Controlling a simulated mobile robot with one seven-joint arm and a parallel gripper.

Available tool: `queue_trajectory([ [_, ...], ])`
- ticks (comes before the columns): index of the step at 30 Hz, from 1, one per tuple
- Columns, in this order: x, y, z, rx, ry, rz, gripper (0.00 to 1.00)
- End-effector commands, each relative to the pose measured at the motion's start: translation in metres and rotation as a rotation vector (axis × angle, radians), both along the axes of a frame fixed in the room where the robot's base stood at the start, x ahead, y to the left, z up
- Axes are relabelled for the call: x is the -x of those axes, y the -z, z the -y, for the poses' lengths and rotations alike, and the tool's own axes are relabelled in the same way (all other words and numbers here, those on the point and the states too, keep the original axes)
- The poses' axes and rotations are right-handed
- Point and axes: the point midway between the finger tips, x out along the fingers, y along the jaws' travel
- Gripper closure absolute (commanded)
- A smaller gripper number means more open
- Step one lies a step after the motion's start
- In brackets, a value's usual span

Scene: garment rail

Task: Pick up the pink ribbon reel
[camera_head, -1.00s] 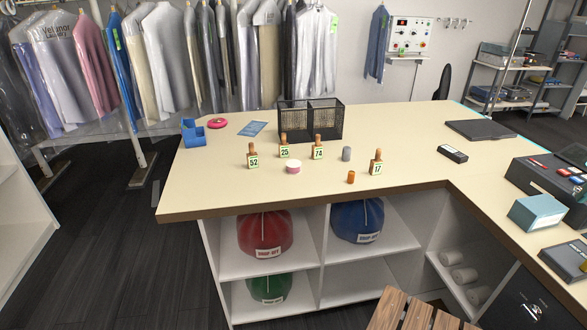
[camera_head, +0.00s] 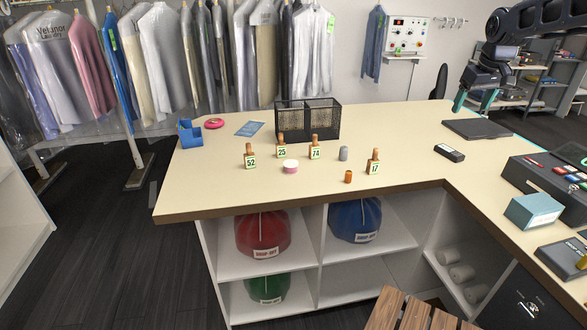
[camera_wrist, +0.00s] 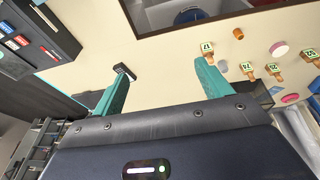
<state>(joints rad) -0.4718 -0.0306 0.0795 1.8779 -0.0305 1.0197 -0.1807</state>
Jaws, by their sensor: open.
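My gripper (camera_head: 476,98) is at the upper right of the head view, over the far right part of the counter and far from the reel. In the wrist view my gripper (camera_wrist: 163,66) has its two teal fingers wide apart with nothing between them.
A black mesh basket (camera_head: 308,120) stands behind. A flat magenta disc (camera_head: 214,123) and blue dispenser (camera_head: 190,134) are at left. The counter's front left is clear.

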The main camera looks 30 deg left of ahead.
Motion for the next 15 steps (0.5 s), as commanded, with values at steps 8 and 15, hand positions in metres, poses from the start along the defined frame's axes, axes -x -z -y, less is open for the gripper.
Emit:
queue_trajectory([
  [8,-0.027,0.026,-0.122,0.021,-0.187,-0.027,0.23],
  [15,-0.030,0.060,-0.229,0.035,-0.343,-0.050,0.23],
])
